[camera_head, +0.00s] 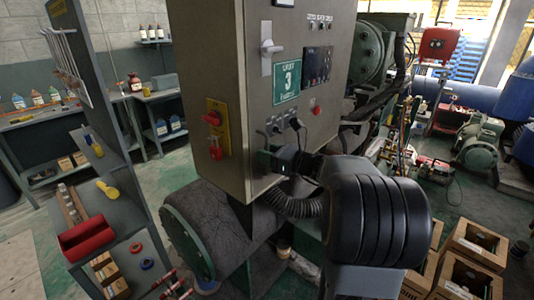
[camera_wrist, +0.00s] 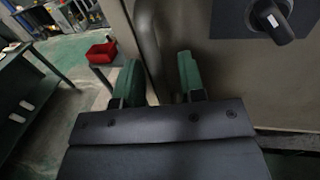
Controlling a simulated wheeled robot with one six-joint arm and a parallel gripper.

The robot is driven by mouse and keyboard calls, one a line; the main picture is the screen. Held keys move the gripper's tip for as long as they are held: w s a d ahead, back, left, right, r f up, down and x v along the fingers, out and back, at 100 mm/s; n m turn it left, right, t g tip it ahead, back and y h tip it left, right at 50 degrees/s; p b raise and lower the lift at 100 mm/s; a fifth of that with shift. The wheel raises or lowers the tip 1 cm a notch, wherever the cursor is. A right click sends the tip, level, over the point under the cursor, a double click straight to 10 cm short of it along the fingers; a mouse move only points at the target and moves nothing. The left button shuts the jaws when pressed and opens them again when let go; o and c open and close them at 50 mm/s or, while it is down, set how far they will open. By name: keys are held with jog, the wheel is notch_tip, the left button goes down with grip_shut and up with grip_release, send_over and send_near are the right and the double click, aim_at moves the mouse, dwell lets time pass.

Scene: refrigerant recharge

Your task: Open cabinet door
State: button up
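The grey cabinet (camera_head: 228,60) stands upright in the middle of the head view, and its door looks shut. My gripper (camera_head: 268,158) is at the lower front of the cabinet, well below that handle, and partly hidden by my wrist. In the wrist view, the two green fingers of my gripper (camera_wrist: 160,78) are apart with nothing clearly held. A black turning knob (camera_wrist: 270,18) on a dark plate is right of the fingers. A dark curved shape shows beyond them, unclear.
A yellow plate with a red switch (camera_head: 214,118) is on the cabinet's left side. Left of it stands a shelf rack with a red bin (camera_head: 87,238). Wooden crates (camera_head: 465,260) are at the lower right. Hoses and machinery crowd the right, with some open green floor at left.

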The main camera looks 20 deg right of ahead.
jog(key=shift+c, duration=0.4)
grip_shut()
